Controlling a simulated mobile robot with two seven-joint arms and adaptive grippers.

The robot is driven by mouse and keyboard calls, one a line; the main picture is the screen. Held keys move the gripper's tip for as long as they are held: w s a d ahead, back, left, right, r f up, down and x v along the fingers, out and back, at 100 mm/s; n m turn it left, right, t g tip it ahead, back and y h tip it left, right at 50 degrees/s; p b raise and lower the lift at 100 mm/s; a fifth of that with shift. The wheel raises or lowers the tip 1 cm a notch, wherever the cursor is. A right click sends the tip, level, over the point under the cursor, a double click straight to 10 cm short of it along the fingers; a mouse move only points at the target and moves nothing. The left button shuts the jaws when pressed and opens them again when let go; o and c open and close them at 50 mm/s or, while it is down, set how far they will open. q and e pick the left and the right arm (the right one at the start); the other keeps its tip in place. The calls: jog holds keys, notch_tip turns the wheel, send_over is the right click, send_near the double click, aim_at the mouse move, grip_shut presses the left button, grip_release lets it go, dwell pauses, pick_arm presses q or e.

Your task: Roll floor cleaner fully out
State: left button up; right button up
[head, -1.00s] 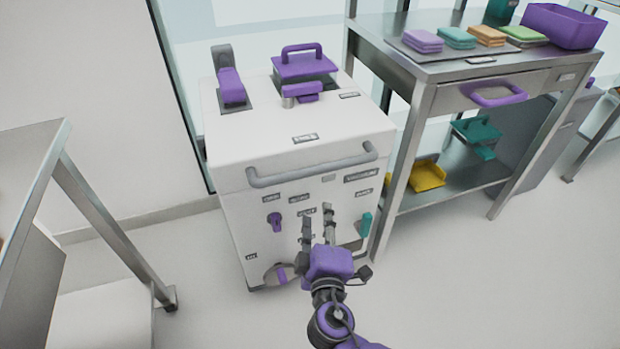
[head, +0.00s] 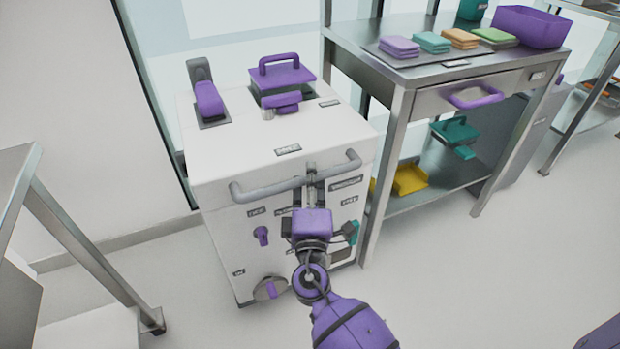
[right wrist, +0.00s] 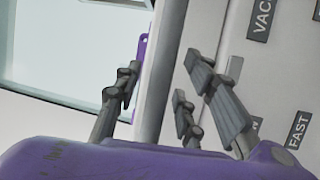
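The floor cleaner (head: 225,160) is a white boxy machine standing on the floor in front of the glass, left of the steel table. A grey bar handle (head: 262,192) runs across the upper front of it. My right gripper (head: 313,178) is at the middle of this handle in the head view. In the right wrist view the handle (right wrist: 166,75) passes between the fingers of my right gripper (right wrist: 160,95), which are spread with visible gaps to the bar. The fingers look open, not clamped on it. My left gripper is not in view.
A steel table (head: 425,75) stands close at the cleaner's right, with folded cloths (head: 460,38) and a purple bin (head: 530,27) on top. Another steel table (head: 85,240) stands at the left.

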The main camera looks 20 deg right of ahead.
grip_shut()
dwell(0.5)
